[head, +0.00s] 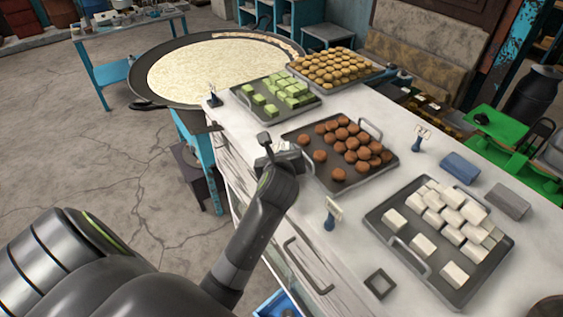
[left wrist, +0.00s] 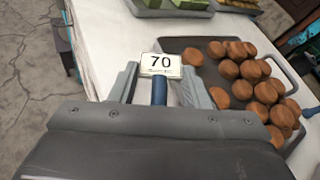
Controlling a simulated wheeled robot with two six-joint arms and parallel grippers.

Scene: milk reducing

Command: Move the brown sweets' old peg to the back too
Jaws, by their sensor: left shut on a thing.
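My left gripper (head: 272,148) is shut on a blue peg (left wrist: 159,92) that carries a white price card reading 70 (left wrist: 161,65). It is at the front left corner of the brown sweets' tray (head: 318,178); I cannot tell whether the peg touches the counter. The card shows partly behind the gripper in the head view. Round brown sweets (head: 350,143) lie in that dark tray. Another blue peg with a card (head: 330,215) stands at the front, near the white sweets' tray. A further peg (head: 419,138) stands at the back, right of the brown sweets. My right gripper is not in view.
White sweets (head: 452,215) fill a tray at the right, with blue (head: 460,168) and grey (head: 507,201) blocks behind. Green sweets (head: 283,93) and yellow sweets (head: 330,68) lie in trays farther left. A peg (head: 212,96) stands by the green tray. A large pan (head: 220,70) is beyond.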

